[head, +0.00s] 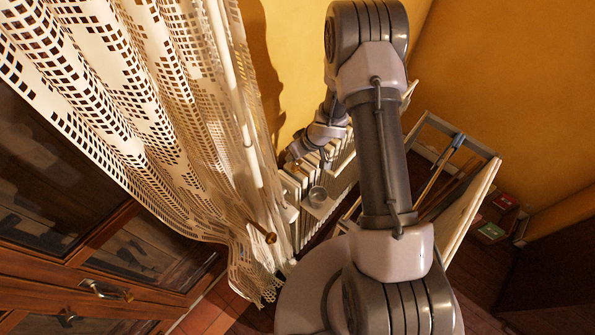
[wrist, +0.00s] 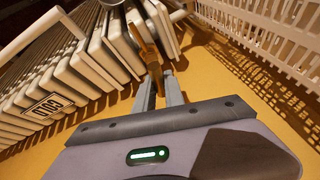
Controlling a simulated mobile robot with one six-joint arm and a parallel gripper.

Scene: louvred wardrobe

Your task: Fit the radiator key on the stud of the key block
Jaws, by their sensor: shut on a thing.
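In the wrist view my gripper (wrist: 160,88) is shut on a brass-brown piece, which looks like the radiator key (wrist: 145,42). The key points away from the fingers toward the ends of the white radiator fins (wrist: 118,45). Whether it touches a fin I cannot tell. In the head view my gripper (head: 298,153) is small and partly hidden, just above the radiator (head: 290,192), with a small brass spot (head: 296,164) below it. I cannot make out the key block or its stud for certain in either view.
A grey cup (head: 318,194) sits on a small white ledge at the radiator. A lace curtain (head: 150,110) hangs close on the left, before a wooden cabinet (head: 120,290). A clothes airer-like frame (head: 470,200) stands right. A label (wrist: 48,107) marks the radiator.

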